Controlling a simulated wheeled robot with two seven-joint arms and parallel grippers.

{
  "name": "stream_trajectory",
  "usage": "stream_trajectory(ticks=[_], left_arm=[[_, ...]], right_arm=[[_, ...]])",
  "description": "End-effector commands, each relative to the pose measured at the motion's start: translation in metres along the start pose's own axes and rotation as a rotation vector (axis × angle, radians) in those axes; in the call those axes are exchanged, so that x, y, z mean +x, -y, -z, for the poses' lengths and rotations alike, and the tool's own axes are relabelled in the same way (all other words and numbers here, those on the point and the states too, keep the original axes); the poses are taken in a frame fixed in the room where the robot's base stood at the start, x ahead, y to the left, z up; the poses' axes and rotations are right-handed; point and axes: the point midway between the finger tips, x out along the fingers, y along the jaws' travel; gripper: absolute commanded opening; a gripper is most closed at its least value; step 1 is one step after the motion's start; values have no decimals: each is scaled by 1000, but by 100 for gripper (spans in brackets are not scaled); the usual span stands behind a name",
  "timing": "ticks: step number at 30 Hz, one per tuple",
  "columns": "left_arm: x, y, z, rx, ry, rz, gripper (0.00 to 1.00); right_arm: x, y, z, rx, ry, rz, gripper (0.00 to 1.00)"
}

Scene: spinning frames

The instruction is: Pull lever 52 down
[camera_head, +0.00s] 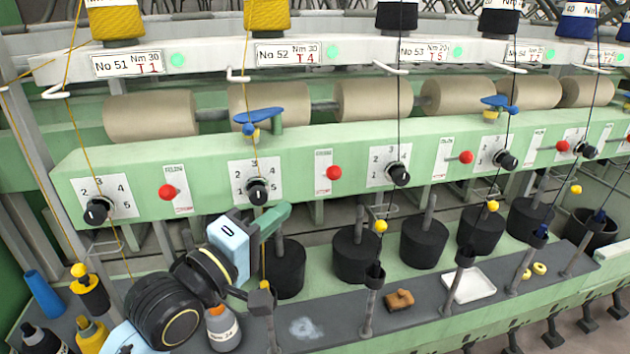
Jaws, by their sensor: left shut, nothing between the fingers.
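The sign No 52 (287,52) hangs on the upper white rail. Below it is a dial with a black knob (257,190) on the green beam. A red ball lever (334,173) sits on the beam to the right of this dial, and another red ball lever (166,191) sits to its left. I cannot tell for sure which one is lever 52. My left gripper (284,211) is shut and empty, its green fingers pointing up and right below the dial. It is apart from both red balls. My right gripper is not in view.
A blue lever (259,116) sits above the beam. Black cylinders (355,254) stand behind a dark shelf with posts. A brown block (399,300), a white tray (472,285) and bottles (222,329) rest on the shelf. Threads run down in front of the beam.

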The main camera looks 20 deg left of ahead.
Motion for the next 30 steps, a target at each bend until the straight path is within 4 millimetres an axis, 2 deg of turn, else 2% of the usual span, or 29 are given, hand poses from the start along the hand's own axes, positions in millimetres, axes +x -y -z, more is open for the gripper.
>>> stream_trajectory(ticks=[1, 4, 17, 20, 30], left_arm=[[-1, -12, 2, -26, -2, -36, 0], [-2, -23, 4, -59, -2, -69, 0], [4, -24, 4, -63, -2, -72, 0], [15, -26, 5, -63, -3, -72, 0], [72, -30, 5, -61, -2, -71, 0]], right_arm=[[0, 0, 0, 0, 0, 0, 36], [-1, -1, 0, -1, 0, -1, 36], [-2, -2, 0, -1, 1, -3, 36], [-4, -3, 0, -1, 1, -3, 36], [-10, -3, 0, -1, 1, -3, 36]])
